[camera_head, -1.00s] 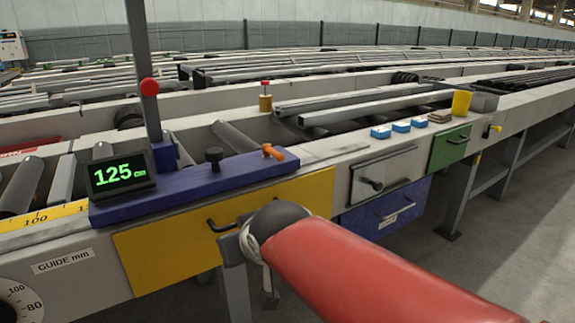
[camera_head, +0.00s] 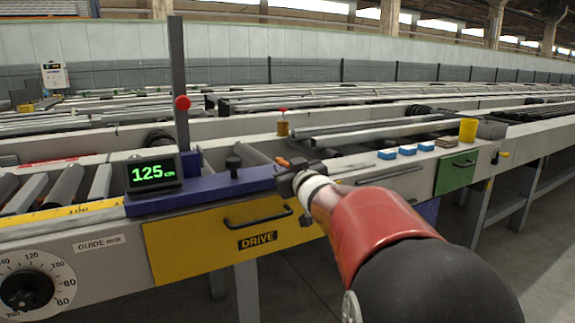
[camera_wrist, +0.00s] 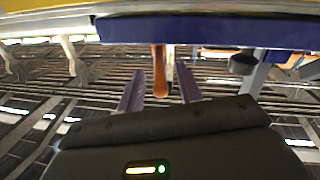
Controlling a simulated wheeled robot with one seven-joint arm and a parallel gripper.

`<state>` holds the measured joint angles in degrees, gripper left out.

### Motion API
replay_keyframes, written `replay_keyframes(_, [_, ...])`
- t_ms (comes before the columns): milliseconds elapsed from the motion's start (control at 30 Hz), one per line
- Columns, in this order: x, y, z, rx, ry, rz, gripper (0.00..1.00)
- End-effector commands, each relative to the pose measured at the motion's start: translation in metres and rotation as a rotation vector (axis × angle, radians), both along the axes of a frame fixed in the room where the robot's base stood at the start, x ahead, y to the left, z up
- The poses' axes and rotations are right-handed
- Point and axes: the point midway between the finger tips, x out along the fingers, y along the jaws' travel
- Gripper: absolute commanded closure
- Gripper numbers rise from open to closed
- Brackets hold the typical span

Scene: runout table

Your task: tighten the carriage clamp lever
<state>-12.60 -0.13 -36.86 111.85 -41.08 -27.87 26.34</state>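The carriage is a long blue bar (camera_head: 205,188) on the near rail of the table. At its right end is the orange clamp lever (camera_head: 283,162), partly hidden behind my gripper (camera_head: 287,178). In the wrist view the orange lever (camera_wrist: 159,72) shows below the blue carriage edge (camera_wrist: 200,32), between the two purple fingers of my gripper (camera_wrist: 160,92). The fingers are apart, one on each side of the lever. I cannot tell whether either finger touches it.
A yellow DRIVE drawer (camera_head: 200,235) is below. Blue blocks (camera_head: 406,150) and a yellow cup (camera_head: 467,130) lie right.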

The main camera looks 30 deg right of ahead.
Motion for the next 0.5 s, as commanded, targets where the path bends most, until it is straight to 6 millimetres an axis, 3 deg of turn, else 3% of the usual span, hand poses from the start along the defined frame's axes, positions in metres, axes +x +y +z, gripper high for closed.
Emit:
replay_keyframes(200, [0.018, -0.002, 0.0, -0.001, 0.0, 0.0, 0.64])
replay_keyframes(500, [0.02, -0.002, 0.0, 0.001, 0.0, 0.0, 0.64])
